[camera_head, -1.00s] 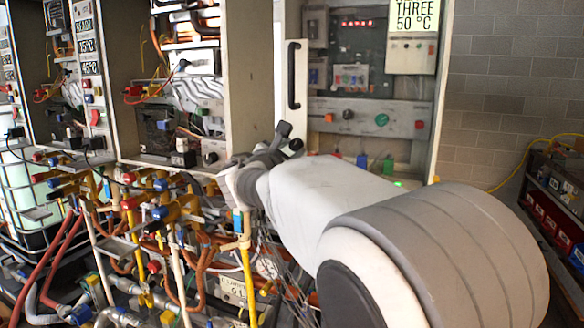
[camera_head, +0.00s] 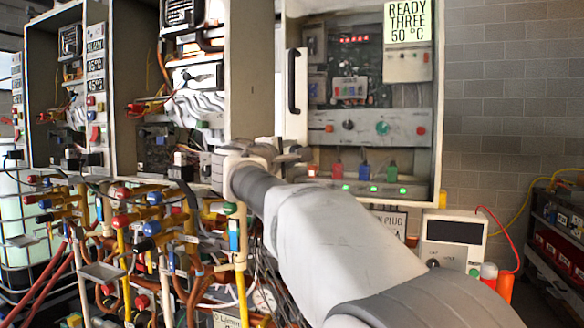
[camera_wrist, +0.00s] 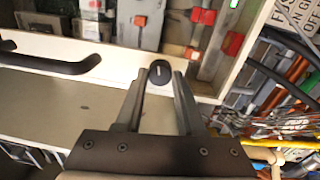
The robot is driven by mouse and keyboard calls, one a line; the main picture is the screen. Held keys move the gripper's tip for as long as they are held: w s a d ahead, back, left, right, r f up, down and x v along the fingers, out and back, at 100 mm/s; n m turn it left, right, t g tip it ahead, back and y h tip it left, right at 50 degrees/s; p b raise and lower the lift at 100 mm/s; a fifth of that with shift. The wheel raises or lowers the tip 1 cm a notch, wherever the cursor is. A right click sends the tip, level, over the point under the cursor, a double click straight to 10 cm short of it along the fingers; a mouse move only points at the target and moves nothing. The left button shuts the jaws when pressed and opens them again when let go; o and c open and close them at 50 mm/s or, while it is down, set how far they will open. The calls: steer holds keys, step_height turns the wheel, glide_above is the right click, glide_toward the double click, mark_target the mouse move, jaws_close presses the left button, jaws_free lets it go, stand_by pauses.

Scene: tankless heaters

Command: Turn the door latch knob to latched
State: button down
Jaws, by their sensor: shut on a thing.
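The latch knob (camera_wrist: 159,72) is a round black knob with a short pale mark, seen in the wrist view on the pale edge of the cabinet door. My gripper (camera_wrist: 160,78) has one finger on each side of it and is shut on it. In the head view, my gripper (camera_head: 286,152) is at the lower left of the open-fronted cabinet and hides the knob. The pale door strip (camera_head: 297,122) carries a black bar handle (camera_head: 293,80), which also shows at the left of the wrist view (camera_wrist: 50,64).
A cabinet wall (camera_head: 250,70) stands just left of my gripper. Several valves and pipes (camera_head: 130,225) crowd the space below left. Lit buttons (camera_head: 374,188) line the cabinet bottom. A meter box (camera_head: 452,240) stands at right, and a shelf (camera_head: 562,235) farther right.

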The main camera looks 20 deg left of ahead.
steer(key=shift+m+b, duration=0.9)
steer(key=shift+m, duration=0.7)
steer(key=c, duration=0.5)
jaws_free()
steer(key=shift+s, duration=0.1)
steer(key=s, duration=0.5)
steer(key=s+a+b, duration=0.1)
steer(key=s, duration=0.5)
steer(key=s+f+b, duration=0.1)
steer(key=s, duration=0.5)
steer(key=shift+a, duration=0.2)
